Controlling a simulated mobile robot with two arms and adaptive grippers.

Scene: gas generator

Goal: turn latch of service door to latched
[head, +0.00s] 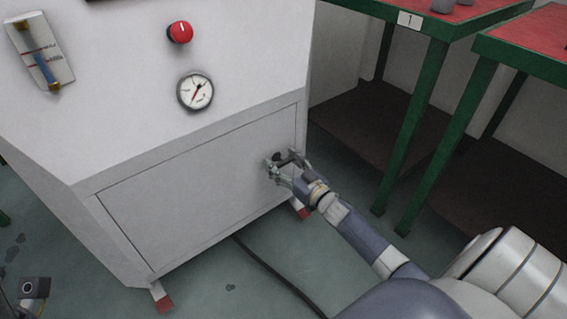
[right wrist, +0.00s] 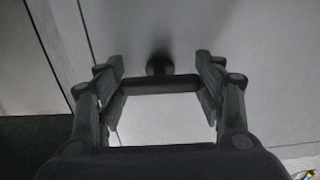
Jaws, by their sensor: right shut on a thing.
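The service door (head: 200,190) is the light grey panel low on the front of the white generator cabinet, and it looks closed. Its latch is a small dark handle near the door's right edge, partly hidden by my right gripper (head: 285,165). In the right wrist view the latch (right wrist: 160,84) is a dark bar on a round stem, lying crosswise between the fingers. My right gripper (right wrist: 160,92) is shut on the bar, with one finger at each end.
Above the door are a round gauge (head: 195,91), a red knob (head: 180,32) and a level tube (head: 40,52). Green-legged tables (head: 425,95) stand at right. A dark cable (head: 275,275) lies on the floor.

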